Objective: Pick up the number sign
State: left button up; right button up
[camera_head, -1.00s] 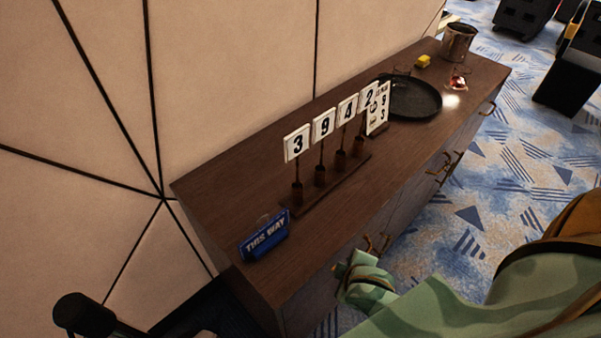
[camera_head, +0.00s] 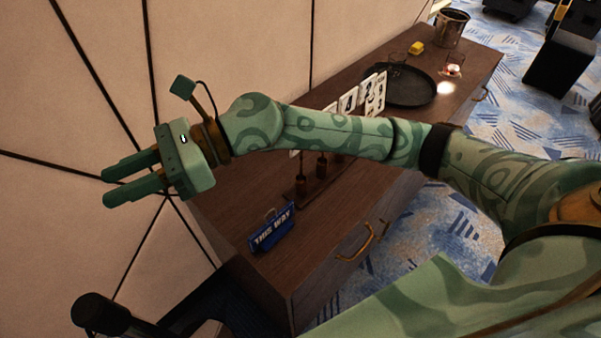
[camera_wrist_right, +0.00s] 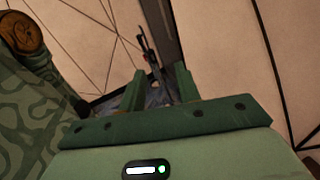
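The white number cards on short dark posts stand in a row on a wooden base (camera_head: 300,190) on the sideboard. My right arm crosses in front of them and hides most. The card with a 4 (camera_head: 347,102) and a number card behind it (camera_head: 376,92) show above the arm. My right gripper (camera_head: 104,188) is open and empty, left of the sideboard, in front of the panelled wall. Its two spread fingers also show in the right wrist view (camera_wrist_right: 158,86), with no number card between them. My left gripper is not in view.
A blue THIS WAY sign (camera_head: 272,229) stands on the near end of the dark wooden sideboard (camera_head: 325,225). A round black tray (camera_head: 405,87), a yellow block (camera_head: 416,48), a glass (camera_head: 454,64) and a metal bucket (camera_head: 451,27) are at the far end. Brass handles jut from the front.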

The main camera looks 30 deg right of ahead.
jog(key=w+d+f+n+g+h, duration=0.1)
jog(key=w+d+f+n+h, duration=0.1)
jog(key=d+f+n+h, duration=0.25)
jog(key=t+h, duration=0.2)
jog(key=h, duration=1.1)
send_over(301, 164)
notch_tip(301, 164, down, 7)
jog(key=f, duration=0.4)
jog(key=f+b, duration=0.1)
jog(key=f, duration=0.1)
jog(key=shift+w+d+f, duration=0.15)
jog(key=shift+w+d, duration=0.05)
jog(key=shift+d, duration=0.05)
grip_shut()
